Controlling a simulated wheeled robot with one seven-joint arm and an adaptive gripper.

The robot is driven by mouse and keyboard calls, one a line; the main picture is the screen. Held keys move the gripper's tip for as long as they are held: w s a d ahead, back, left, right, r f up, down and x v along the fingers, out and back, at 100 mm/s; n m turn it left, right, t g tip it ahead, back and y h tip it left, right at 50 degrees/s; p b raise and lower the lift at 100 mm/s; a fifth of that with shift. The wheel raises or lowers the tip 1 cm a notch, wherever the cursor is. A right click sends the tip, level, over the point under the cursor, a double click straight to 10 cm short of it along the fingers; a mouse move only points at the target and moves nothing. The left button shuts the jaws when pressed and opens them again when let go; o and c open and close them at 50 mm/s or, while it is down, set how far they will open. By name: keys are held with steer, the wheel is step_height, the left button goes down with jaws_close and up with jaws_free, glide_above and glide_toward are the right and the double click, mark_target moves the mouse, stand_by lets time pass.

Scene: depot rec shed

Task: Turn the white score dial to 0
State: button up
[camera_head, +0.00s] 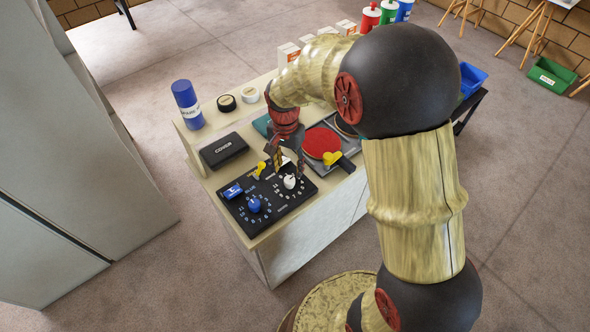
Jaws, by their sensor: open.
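The white score dial (289,181) stands on the right part of a black score panel (245,220) near the front of the wooden counter. Small white numbers ring it, but its pointer direction is too small to read. A blue dial (254,205) sits on the same panel to the left, with its own ring of numbers. My gripper (287,165) points down just above and behind the white dial. Its fingers are apart, and I cannot tell whether they touch the dial.
A yellow piece (261,168) and a blue block (232,191) are on the panel. A black box (223,150), a blue cylinder (187,105) and a red paddle (321,142) are on the counter nearby. A grey cabinet (75,150) stands to the left.

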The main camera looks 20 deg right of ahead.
mark_target(289, 179)
steer(key=shift+w+d+r+m, duration=0.15)
steer(key=shift+w+r+m, duration=0.15)
steer(key=shift+m, duration=0.3)
steer(key=shift+f+m, duration=0.1)
steer(key=shift+m, duration=0.4)
step_height(289, 179, down, 8)
steer(key=shift+s+r+b, duration=0.1)
steer(key=shift+r+b, duration=0.1)
steer(key=shift+b, duration=0.9)
steer(key=c, duration=0.3)
steer(key=c, duration=0.8)
steer(key=shift+c, duration=0.4)
steer(key=shift+r+n, duration=0.1)
steer(key=shift+n, duration=0.2)
